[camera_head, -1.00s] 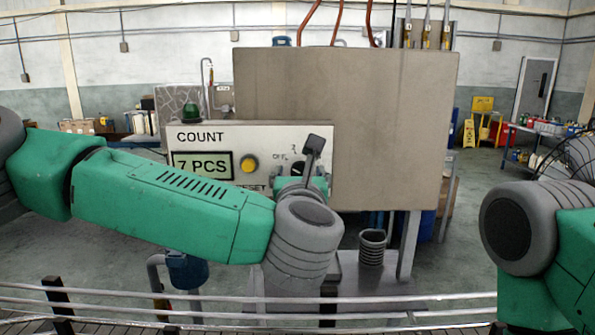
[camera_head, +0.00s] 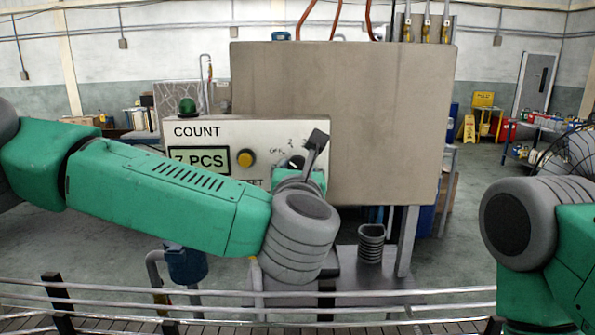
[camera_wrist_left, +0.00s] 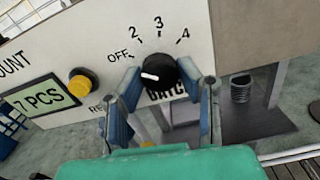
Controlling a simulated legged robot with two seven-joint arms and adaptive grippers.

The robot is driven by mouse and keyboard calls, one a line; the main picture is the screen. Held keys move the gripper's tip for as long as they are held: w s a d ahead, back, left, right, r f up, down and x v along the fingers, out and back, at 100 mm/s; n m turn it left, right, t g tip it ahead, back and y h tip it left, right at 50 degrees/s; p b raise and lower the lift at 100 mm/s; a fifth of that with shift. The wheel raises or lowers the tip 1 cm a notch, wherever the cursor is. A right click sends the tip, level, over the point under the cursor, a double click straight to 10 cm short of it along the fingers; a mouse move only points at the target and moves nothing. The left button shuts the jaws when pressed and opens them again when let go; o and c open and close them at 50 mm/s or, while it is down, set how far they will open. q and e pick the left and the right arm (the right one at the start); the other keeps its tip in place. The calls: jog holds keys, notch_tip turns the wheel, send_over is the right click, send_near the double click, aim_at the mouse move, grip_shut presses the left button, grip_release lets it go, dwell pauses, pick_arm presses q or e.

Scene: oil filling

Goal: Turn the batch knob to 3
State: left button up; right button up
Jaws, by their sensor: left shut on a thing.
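The black batch knob (camera_wrist_left: 161,72) sits on the cream control panel (camera_wrist_left: 100,35). Its white pointer mark faces left, on the OFF side; the labels OFF, 2, 3 and 4 arc above it. My left gripper (camera_wrist_left: 169,77) has a finger on each side of the knob and is shut on it. In the head view the left gripper (camera_head: 297,167) is at the panel's lower right, and the hand and wrist partly hide the knob. My right arm shows at the right edge; its gripper is out of view.
A yellow button (camera_wrist_left: 83,85) and a display reading 7 PCS (camera_wrist_left: 40,98) are left of the knob. A large grey-brown cabinet (camera_head: 345,120) stands behind the panel. A ribbed cylinder (camera_head: 371,243) is on the lower shelf. A railing (camera_head: 130,290) crosses the foreground.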

pick_arm(q)
jog(key=m, duration=0.7)
jog(key=shift+r, duration=0.1)
jog(key=m, duration=0.4)
jog(key=shift+m+p, duration=0.3)
jog(key=shift+m, duration=1.5)
jog(key=shift+f, duration=0.2)
jog(key=o, duration=1.1)
jog(key=shift+o, duration=0.2)
jog(key=shift+d, duration=0.1)
